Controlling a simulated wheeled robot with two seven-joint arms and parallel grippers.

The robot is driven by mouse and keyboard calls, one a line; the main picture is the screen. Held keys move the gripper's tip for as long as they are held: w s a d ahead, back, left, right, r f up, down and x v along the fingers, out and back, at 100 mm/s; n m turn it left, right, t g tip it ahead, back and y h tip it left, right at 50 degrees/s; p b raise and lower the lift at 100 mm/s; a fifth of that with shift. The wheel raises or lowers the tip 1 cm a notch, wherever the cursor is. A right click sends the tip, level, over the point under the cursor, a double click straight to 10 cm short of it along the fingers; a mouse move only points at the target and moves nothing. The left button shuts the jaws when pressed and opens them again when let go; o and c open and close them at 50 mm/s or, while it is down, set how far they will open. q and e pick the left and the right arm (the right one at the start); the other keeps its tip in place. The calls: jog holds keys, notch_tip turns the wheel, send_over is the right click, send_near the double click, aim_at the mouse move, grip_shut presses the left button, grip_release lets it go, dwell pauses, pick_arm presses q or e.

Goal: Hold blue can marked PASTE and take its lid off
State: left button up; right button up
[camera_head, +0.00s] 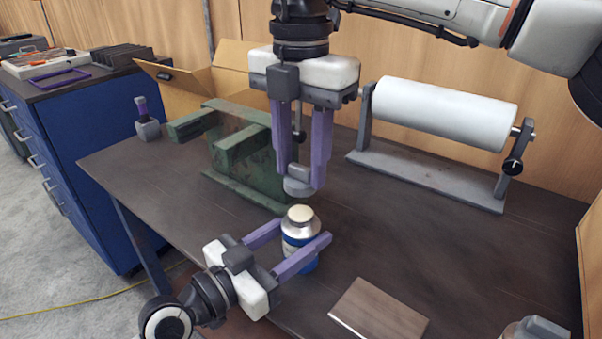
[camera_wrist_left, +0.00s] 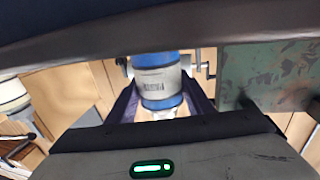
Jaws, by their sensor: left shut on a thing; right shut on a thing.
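The blue can (camera_head: 300,252) with a pale label stands near the table's front edge, its top open and showing a cream round surface. My left gripper (camera_head: 303,236) is shut around its sides, one finger on each side. In the left wrist view the can (camera_wrist_left: 157,80) sits between the fingers; the print on its label is too small to read. My right gripper (camera_head: 300,183) points down above the can and is shut on the grey lid (camera_head: 299,181). The lid is clear of the can, with a small gap between them.
A green vise-like block (camera_head: 240,150) stands behind the can. A white roll (camera_head: 445,112) on a stand is at the back right. A wooden board (camera_head: 380,312) lies in front right, with another grey-topped container (camera_head: 535,329) at the lower right edge. The right table middle is clear.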

pick_arm(q)
jog(key=o, duration=1.6)
